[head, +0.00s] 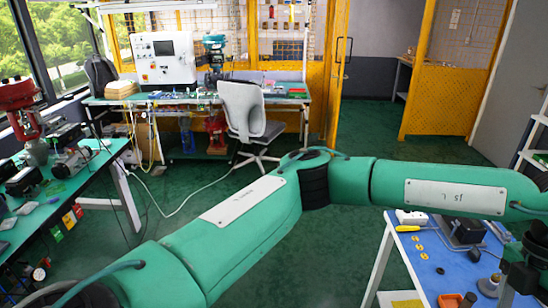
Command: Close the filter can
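I cannot make out the filter can or its lid for certain. My green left arm comes in from the bottom left, bends at the middle of the head view and reaches right over a blue-topped table (399,262). A dark part at the arm's end, perhaps my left gripper (521,275), is at the lower right edge. Its fingers cannot be told apart. My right gripper is not in view.
A green bench (75,185) stands left, another workbench at the back with an office chair (248,115). Green floor between is mostly clear.

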